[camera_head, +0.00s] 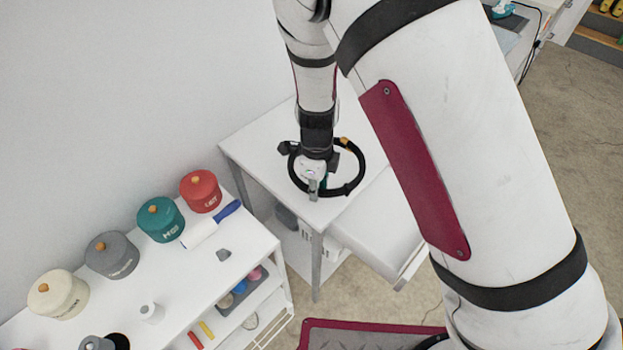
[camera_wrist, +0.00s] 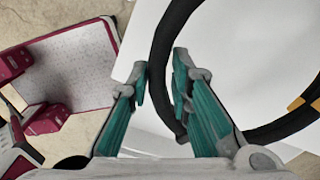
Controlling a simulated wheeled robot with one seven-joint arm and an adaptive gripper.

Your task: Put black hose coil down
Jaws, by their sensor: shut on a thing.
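The black hose coil (camera_head: 357,178) is a black ring with small orange bands. It is at a white table (camera_head: 260,150) in the head view, around and below my wrist. My gripper (camera_wrist: 160,85) has teal fingers, one on each side of the coil's tube (camera_wrist: 161,50) in the wrist view, shut on it. In the head view the fingers are mostly hidden behind my wrist. The coil appears close over the white tabletop; I cannot tell whether it touches it.
A white shelf unit (camera_head: 185,285) at the lower left carries red (camera_head: 200,191), teal (camera_head: 160,220), grey (camera_head: 111,255) and cream (camera_head: 57,294) canisters, plus a blue-handled roller (camera_head: 209,226). An open drawer juts from the table's front. The tabletop around the coil looks clear.

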